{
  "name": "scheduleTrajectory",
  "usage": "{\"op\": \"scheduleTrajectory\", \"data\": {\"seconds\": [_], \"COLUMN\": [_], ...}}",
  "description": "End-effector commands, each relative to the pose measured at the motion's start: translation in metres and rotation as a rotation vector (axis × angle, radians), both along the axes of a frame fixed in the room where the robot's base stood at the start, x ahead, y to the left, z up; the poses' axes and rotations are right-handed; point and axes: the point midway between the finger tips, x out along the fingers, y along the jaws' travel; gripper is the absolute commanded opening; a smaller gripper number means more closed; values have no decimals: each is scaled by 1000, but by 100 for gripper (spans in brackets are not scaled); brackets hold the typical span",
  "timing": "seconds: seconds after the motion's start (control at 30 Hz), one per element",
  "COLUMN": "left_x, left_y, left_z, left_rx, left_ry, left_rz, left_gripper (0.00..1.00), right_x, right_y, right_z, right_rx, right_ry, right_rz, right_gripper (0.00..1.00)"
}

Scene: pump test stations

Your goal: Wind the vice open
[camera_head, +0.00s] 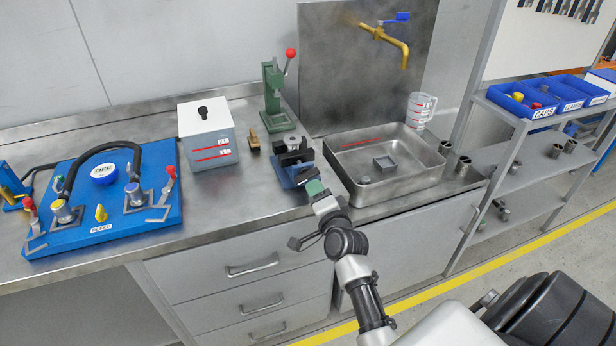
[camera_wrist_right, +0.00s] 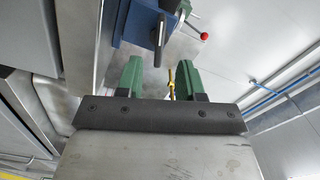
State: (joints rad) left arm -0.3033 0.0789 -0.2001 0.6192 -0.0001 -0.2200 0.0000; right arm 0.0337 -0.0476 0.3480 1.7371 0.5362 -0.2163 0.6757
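The vice (camera_head: 284,177) is blue with dark jaws and stands at the counter's front edge, left of the sink. A grey round part sits at its jaws; I cannot tell how tightly it is held. My right gripper (camera_head: 314,187) is just in front of the vice, its green fingers pointing at it. In the right wrist view, my right gripper (camera_wrist_right: 158,64) is open with nothing between the fingertips. The vice (camera_wrist_right: 130,14) is beyond them, with a grey handle bar (camera_wrist_right: 159,32) ahead of the gap, apart from the fingers. My left gripper is out of view.
A green press (camera_head: 270,95) with a red-knobbed lever stands behind the vice. A white-lidded tank (camera_head: 207,135) and a small brown block (camera_head: 253,139) are to the left. The blue pump board (camera_head: 120,230) is farther left. The metal sink (camera_head: 400,190) is close on the right.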

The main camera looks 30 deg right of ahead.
Motion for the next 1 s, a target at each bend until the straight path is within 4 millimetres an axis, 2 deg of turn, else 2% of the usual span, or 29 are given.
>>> {"op": "scheduleTrajectory", "data": {"seconds": [0.1, 0.3, 0.47, 0.73, 0.9, 1.0], "left_x": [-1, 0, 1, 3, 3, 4], "left_y": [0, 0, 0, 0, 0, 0], "left_z": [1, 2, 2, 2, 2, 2], "left_rx": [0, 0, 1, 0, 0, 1], "left_ry": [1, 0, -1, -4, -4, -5], "left_rz": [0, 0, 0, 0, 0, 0], "left_gripper": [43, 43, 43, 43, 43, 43], "right_x": [24, 50, 59, 60, 60, 60], "right_y": [-6, -12, -14, -14, -14, -14], "right_z": [1, 0, 0, -1, -1, -1], "right_rx": [-2, -2, -2, -3, -3, -3], "right_ry": [0, 1, 2, 2, 2, 2], "right_rz": [0, 1, 1, 1, 1, 1], "right_gripper": [37, 37, 37, 37, 11, 0]}}
